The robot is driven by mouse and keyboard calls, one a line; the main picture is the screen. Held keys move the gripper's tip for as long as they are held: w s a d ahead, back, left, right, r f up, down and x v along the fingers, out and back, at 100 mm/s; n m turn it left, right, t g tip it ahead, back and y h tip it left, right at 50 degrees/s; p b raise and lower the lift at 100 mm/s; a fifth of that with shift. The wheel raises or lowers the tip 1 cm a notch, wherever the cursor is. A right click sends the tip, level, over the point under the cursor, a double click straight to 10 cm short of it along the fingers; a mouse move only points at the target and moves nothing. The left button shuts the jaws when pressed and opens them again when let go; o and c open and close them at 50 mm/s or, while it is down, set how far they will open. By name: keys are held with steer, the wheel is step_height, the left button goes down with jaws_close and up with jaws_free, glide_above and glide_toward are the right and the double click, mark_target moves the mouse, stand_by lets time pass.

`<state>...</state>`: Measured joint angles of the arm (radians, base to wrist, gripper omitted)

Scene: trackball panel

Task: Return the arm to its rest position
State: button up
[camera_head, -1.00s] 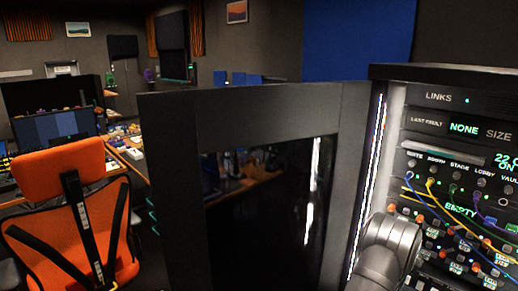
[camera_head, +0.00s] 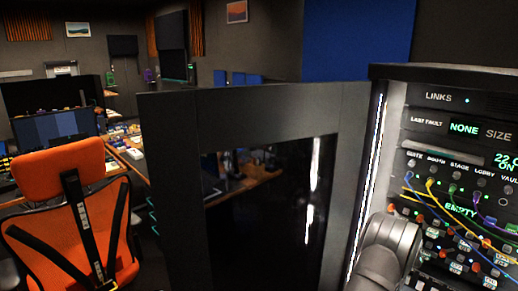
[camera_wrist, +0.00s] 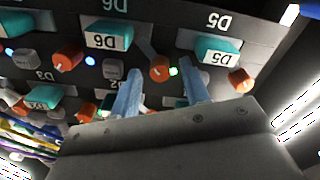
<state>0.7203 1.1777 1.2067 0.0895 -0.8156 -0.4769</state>
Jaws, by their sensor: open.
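The fingers point at a dark panel face with teal pieces labelled D6 (camera_wrist: 107,37) and D5 (camera_wrist: 213,48), upside down in this view. An orange knob (camera_wrist: 160,68) appears between the fingertips in the picture; I cannot tell whether a finger touches anything. In the head view, a grey rounded part of my arm is in front of the rack (camera_head: 435,74) at the lower right, and my gripper is hidden.
A dark open cabinet door (camera_head: 170,180) with a glossy pane stands left of the rack. Yellow, blue, green and purple cables (camera_head: 440,190) hang across the rack front. An orange chair (camera_head: 60,200) and a desk with equipment are farther left.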

steer(key=shift+n, duration=1.3)
steer(key=o, duration=1.3)
steer(key=shift+a, duration=0.1)
steer(key=s+a+m, duration=0.4)
steer(key=s+a, duration=0.5)
steer(key=s, duration=0.4)
steer(key=s+a+m, duration=0.3)
steer(key=s+a, duration=0.7)
steer(key=s, duration=0.4)
steer(key=x, duration=1)
steer(key=shift+w+d+r, duration=0.15)
steer(key=shift+d+r, duration=0.05)
steer(key=shift+r, duration=0.15)
